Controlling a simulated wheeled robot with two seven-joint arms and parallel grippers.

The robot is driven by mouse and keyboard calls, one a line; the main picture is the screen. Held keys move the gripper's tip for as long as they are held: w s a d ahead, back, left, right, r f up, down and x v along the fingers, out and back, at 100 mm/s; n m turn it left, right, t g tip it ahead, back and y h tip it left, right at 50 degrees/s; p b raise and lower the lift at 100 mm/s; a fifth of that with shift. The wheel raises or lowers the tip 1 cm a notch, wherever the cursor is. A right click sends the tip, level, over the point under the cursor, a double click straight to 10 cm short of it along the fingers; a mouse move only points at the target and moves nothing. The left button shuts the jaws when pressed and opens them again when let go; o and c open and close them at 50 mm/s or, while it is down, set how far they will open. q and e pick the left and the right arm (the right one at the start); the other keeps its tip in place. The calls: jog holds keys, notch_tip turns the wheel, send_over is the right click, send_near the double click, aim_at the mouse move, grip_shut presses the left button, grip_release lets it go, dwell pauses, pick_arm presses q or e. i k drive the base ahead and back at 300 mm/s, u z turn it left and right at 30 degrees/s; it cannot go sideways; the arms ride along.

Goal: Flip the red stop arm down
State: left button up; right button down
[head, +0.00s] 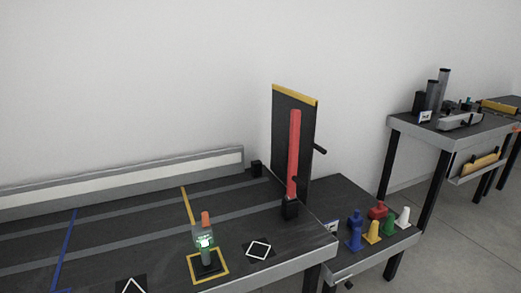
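The red stop arm (295,150) stands upright in the head view, right of centre. Its lower end meets a small black block (290,208) at the right end of the dark table. A tall dark panel (308,130) with a yellow top edge stands behind it. A short black peg (297,181) sticks out near the arm's lower end, and another black handle (320,149) sticks out at the panel's right side. Neither of my grippers shows in the head view.
The dark table (130,225) carries a bottle with an orange cap (205,232) inside a yellow square. A lower side table (345,195) holds several coloured pieces (374,231). Another bench (400,124) stands at the far right. The table left of the stop arm is mostly clear.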

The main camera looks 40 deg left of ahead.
aim_at(295, 119)
jog(key=u, duration=0.7)
jog(key=i, duration=0.55)
jog(key=u, duration=0.6)
